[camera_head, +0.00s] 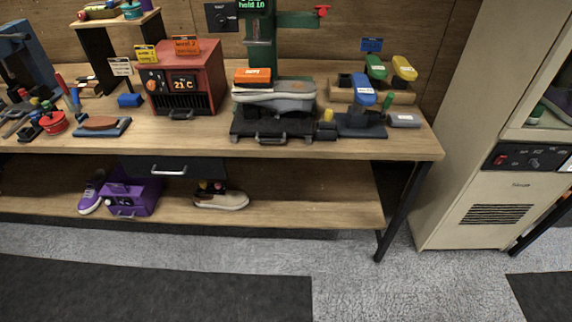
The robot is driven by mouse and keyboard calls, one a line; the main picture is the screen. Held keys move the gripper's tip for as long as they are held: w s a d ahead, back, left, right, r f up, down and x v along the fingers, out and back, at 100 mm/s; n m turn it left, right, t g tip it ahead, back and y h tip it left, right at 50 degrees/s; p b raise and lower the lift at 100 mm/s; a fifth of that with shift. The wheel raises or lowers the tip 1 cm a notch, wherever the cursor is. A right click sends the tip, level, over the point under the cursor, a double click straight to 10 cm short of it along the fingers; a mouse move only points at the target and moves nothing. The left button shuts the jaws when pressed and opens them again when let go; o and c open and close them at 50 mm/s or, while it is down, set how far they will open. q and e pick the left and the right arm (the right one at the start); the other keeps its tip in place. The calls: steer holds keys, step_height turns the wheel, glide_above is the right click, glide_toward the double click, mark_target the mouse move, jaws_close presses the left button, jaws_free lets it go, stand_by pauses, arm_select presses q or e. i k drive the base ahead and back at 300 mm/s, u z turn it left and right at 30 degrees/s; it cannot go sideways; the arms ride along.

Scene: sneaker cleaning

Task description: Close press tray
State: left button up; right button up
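The dark press tray (240,128) sits at the front of the green press (262,58) on the workbench, with a handle (270,139) on its front edge. It appears to stick out forward of the press column, close to the bench's front edge. A grey sneaker with a pale sole (275,103) lies on the tray, with an orange labelled block (253,77) at its top left. A green display on the press shows text, partly cut off at the top. Neither of my grippers is in view.
A red heater box (184,90) stands left of the press. A grey block (404,120) and colored-handled brushes (377,68) are to its right. A dark drawer (205,172) hangs under the bench top (205,142). A beige cabinet (470,215) stands right. The floor in front is clear.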

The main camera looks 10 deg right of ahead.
mark_target(285, 109)
steer(key=z, duration=0.7)
steer(key=i, duration=1.4)
steer(key=u, duration=2)
steer(key=k, duration=1)
steer(key=z, duration=1.15)
steer(key=i, duration=0.55)
